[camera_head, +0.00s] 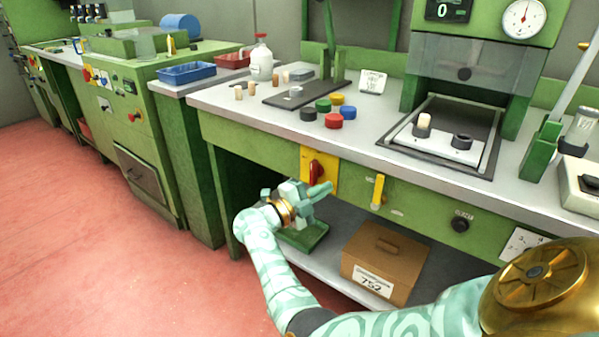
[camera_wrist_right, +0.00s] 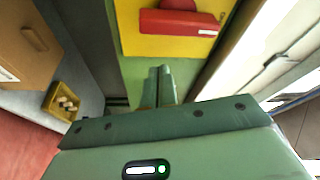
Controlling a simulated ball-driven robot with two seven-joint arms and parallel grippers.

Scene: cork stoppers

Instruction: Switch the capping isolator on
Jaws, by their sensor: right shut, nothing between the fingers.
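The isolator is a red rotary handle (camera_head: 314,172) on a yellow plate (camera_head: 333,172), set in the green front panel under the bench top. In the right wrist view the red handle (camera_wrist_right: 178,23) lies lengthwise across the picture on the yellow plate (camera_wrist_right: 130,38). My right gripper (camera_head: 325,189) is in front of the panel, just below the handle in the head view. In the right wrist view its fingers (camera_wrist_right: 160,72) are together and empty, with a gap in the picture between their tips and the handle. My left gripper is not in view.
A yellow lever (camera_head: 378,191) and a black knob (camera_head: 460,224) sit further right on the panel. A cardboard box (camera_head: 384,262) stands on the shelf below. Coloured caps (camera_head: 333,120) and a press plate (camera_head: 440,148) are on the bench top (camera_head: 235,105). Open floor lies left.

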